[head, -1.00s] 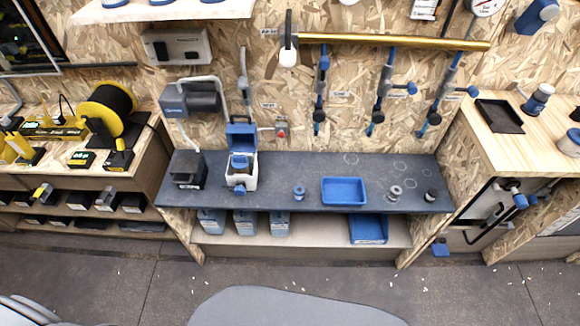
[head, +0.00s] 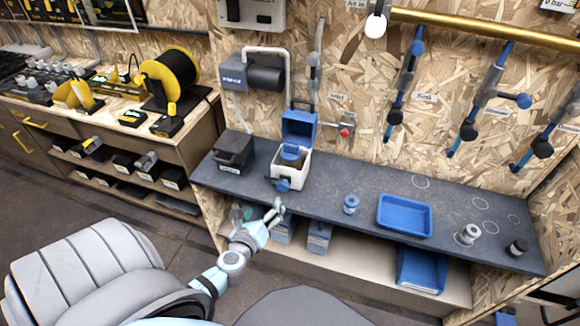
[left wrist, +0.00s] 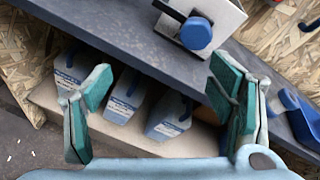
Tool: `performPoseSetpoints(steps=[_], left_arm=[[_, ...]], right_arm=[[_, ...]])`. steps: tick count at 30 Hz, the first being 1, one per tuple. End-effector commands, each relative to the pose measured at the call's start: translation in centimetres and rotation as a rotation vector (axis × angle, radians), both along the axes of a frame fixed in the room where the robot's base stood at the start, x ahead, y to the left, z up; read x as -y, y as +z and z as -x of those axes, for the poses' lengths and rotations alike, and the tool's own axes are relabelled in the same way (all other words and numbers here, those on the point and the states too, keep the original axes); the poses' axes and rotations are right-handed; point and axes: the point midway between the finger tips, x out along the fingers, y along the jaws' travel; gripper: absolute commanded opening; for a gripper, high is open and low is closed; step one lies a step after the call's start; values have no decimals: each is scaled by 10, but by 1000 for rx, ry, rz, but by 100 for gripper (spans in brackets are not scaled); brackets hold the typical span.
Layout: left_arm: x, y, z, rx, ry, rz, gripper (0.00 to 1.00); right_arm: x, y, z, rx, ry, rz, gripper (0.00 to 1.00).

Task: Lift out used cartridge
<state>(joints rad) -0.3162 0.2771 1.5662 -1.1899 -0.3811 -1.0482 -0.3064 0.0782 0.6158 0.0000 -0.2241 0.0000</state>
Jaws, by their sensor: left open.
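A white box (head: 290,167) with its blue lid (head: 299,127) standing open sits on the dark counter. A blue part (head: 292,152) shows at its opening; I cannot tell whether it is the used cartridge. A blue knob (head: 283,184) is on the box's front, and it also shows in the left wrist view (left wrist: 196,33). My left gripper (head: 272,212) is open and empty, in front of the counter edge, below and apart from the box. In the left wrist view its spread green-padded fingers (left wrist: 160,82) frame the shelf and counter edge. My right gripper is out of view.
A black box (head: 233,151) stands left of the white box. A small blue-topped piece (head: 351,204), a blue tray (head: 405,216), a grey piece (head: 467,234) and a black piece (head: 517,247) stand to the right. Blue-grey containers (head: 319,238) stand on the shelf below.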

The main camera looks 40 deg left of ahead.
Motion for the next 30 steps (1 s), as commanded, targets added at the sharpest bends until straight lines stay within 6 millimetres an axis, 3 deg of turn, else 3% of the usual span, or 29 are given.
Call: performPoseSetpoints(steps=[1,4,7,11,15,20,27,30], left_arm=[[2,15,-18,54,-70,-201,76],[9,71,-37,120,-133,-507,76],[6,91,-55,135,-143,-589,76],[-7,93,-89,134,-142,-586,76],[-16,92,-115,131,-143,-583,76],[-21,93,-131,131,-143,-580,76],[-37,94,-170,131,-143,-579,76],[-38,95,-173,129,-143,-578,76]], right_arm=[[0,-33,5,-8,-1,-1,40],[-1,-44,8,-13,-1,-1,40],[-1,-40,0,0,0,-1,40],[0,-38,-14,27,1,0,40],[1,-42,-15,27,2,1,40],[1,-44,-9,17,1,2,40],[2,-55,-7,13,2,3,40],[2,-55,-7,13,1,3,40]])
